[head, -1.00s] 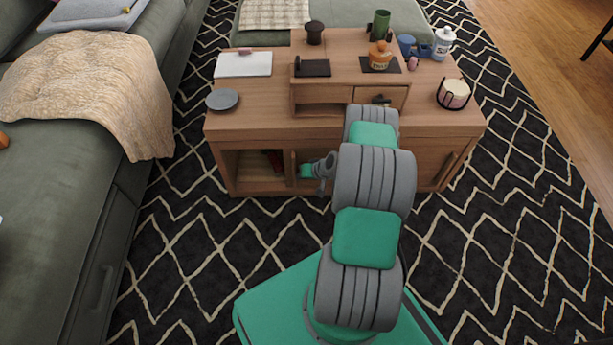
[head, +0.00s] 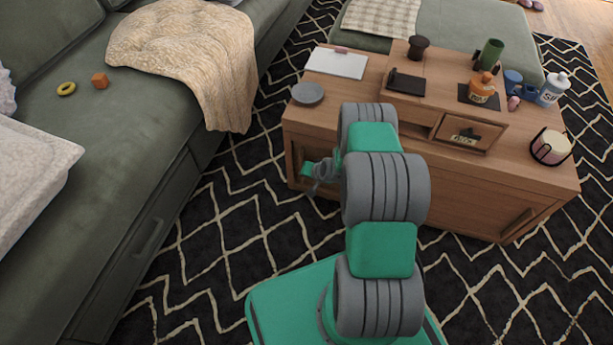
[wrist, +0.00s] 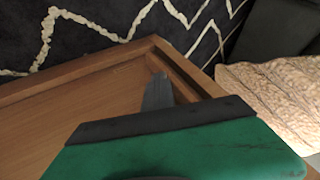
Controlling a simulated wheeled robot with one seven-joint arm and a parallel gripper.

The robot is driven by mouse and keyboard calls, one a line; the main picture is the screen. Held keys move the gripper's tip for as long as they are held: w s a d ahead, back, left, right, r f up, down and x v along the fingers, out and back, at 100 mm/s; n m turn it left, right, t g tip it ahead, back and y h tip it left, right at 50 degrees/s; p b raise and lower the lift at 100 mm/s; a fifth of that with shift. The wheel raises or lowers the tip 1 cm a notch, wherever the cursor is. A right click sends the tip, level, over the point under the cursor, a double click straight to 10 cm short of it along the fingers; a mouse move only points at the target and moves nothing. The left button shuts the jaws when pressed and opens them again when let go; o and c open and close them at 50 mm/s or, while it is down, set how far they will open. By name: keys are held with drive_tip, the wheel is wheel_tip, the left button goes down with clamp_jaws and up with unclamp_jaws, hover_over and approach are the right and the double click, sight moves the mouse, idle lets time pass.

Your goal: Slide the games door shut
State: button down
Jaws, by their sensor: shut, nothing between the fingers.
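The low wooden cabinet (head: 470,195) stands ahead, with sliding doors on its front. The left door, which I take for the games door, is mostly hidden behind my arm in the head view. In the wrist view a wooden panel (wrist: 85,108) fills the left and middle, bordered by a raised frame (wrist: 100,68). My gripper (head: 316,174) is at the cabinet's left front. In the wrist view its closed finger (wrist: 158,90) lies near the frame's corner, holding nothing. Contact is unclear.
The right door has a handle slot (head: 515,222). A grey plate (head: 307,94), bottles and a candle holder (head: 550,147) stand on top. A green sofa (head: 100,170) with a beige blanket (head: 190,60) is left. Patterned rug (head: 215,255) lies clear between.

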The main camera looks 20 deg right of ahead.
drive_tip(key=shift+w+a+r, duration=0.15)
drive_tip(key=shift+w+a, duration=0.15)
drive_tip(key=shift+d, duration=0.1)
